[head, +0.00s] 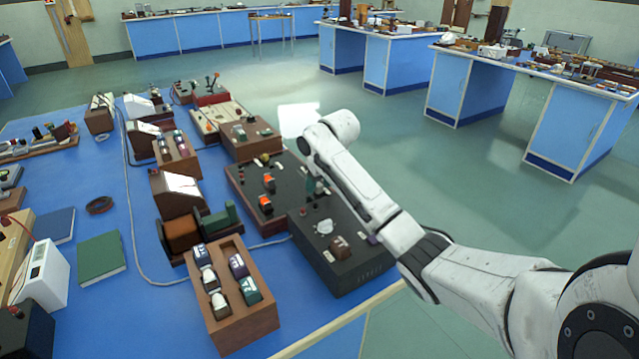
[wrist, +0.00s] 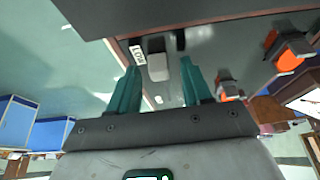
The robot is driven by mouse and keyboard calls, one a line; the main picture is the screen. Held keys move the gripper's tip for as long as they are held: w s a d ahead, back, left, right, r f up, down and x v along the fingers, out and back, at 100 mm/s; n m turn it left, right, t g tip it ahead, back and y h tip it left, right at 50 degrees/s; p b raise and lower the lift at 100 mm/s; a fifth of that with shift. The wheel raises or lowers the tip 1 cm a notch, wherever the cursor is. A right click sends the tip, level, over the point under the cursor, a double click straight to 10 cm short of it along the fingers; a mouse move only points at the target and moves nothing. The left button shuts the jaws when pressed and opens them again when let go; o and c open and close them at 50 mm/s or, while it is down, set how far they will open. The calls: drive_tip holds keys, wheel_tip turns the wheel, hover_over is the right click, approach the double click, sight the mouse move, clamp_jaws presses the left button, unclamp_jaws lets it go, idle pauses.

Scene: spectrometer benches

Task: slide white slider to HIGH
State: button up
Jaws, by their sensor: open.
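The white slider (wrist: 157,66) shows in the wrist view on a dark panel, beside a small white label (wrist: 138,55) that appears to read LOW. My gripper (wrist: 159,70) has two teal fingers, spread apart, with the white slider between or just beyond their tips. I cannot tell whether either finger touches it. In the head view my gripper (head: 311,186) points down over the dark panel box (head: 283,208); my arm and fingers hide the slider there.
Two orange-and-black switches (wrist: 288,55) sit right of the fingers. A black box with a pale knob (head: 323,227) stands close in front of the panel. A wooden box with several rockers (head: 262,318) is at the front. Several instruments crowd the blue bench (head: 160,315).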

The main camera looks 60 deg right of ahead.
drive_tip(key=shift+f, duration=0.1)
drive_tip(key=shift+c, duration=0.4)
clamp_jaws()
